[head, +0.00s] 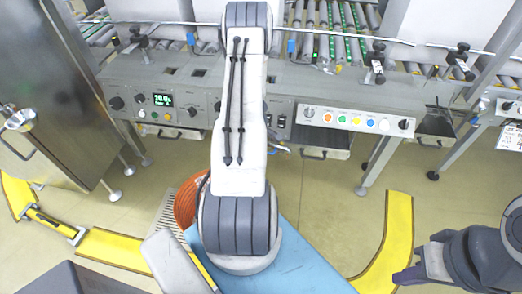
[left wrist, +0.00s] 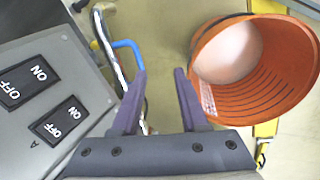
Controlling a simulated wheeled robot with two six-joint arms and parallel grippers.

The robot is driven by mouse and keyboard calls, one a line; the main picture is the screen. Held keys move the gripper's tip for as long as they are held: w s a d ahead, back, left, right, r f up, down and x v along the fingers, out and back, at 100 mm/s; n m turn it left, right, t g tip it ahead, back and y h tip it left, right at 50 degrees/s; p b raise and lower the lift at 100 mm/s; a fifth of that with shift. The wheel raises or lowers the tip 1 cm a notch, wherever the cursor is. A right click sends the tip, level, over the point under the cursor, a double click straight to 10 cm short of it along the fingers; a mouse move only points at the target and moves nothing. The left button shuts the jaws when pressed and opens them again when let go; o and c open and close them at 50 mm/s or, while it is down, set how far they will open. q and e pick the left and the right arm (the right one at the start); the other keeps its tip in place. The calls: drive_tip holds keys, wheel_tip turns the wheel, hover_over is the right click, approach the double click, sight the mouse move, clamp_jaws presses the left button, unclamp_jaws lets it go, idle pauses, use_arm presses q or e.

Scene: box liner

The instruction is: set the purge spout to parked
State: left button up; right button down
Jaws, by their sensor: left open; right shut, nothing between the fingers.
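A bent chrome tube (left wrist: 106,42) shows in the left wrist view, with a blue bent piece (left wrist: 128,44) beside it. It may be the purge spout, but I cannot tell its setting. My left gripper (left wrist: 160,72) is open and empty, with the tube and blue piece beyond and beside its left finger. I see no clear contact. In the head view my left arm hides this gripper and much of the spout area. My right gripper (head: 406,275) is shut and empty at the lower right, well away from the machine.
An orange bucket (left wrist: 278,98) with pale contents stands right of my left gripper. A grey panel (left wrist: 85,75) with ON/OFF rockers is on the left. The machine front (head: 320,102) carries knobs and coloured buttons. Yellow floor strips (head: 392,235) lie around; a steel cabinet (head: 50,85) stands left.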

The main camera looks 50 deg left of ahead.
use_arm(q)
wheel_tip(320, 180, up, 6)
drive_tip(key=p, duration=0.2)
drive_tip(key=shift+s+d, duration=0.4)
